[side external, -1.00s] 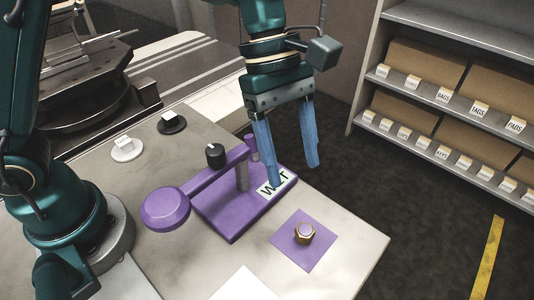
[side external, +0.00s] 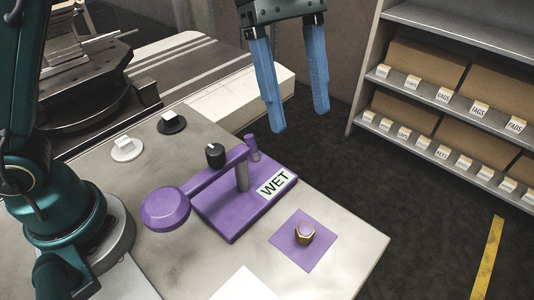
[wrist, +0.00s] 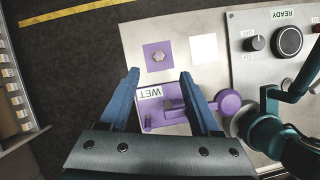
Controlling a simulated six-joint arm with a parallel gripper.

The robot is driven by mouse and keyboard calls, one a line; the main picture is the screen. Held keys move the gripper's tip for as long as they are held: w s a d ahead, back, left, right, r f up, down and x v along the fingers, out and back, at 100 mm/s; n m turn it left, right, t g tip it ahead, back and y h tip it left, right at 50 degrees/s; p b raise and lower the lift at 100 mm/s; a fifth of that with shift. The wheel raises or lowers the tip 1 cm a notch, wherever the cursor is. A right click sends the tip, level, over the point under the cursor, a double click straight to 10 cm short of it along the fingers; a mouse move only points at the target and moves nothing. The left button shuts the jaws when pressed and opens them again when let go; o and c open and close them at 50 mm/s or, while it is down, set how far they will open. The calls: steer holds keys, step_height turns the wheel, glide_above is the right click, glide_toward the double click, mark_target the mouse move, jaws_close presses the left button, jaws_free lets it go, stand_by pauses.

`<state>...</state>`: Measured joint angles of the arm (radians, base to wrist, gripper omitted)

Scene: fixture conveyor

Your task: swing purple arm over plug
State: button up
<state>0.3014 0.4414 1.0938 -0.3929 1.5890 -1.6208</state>
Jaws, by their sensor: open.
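The purple arm (side external: 212,176) is a bar on a grey post above a purple base (side external: 230,218) labelled WET. Its round purple head (side external: 165,209) hangs off the base's left side, and a short purple peg (side external: 252,146) stands at the other end. My gripper (side external: 300,122) is open and empty, raised above and behind the base.
A white disc (side external: 126,149) and a black disc (side external: 172,123) with tags lie at the table's back left. A blank white square (wrist: 204,48) lies near the plug. A panel with a READY label (wrist: 288,40) stands beside it. Shelves with boxes (side external: 425,68) stand at the right.

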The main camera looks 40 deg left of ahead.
steer(key=r, duration=0.2)
steer(key=m+t+y, duration=0.1)
steer(key=m+y, duration=0.3)
steer(key=m, duration=0.8)
glide_above(215, 149)
step_height(215, 149, down, 5)
steer(key=shift+f, duration=2.8)
jaws_close()
steer(key=shift+r, duration=0.1)
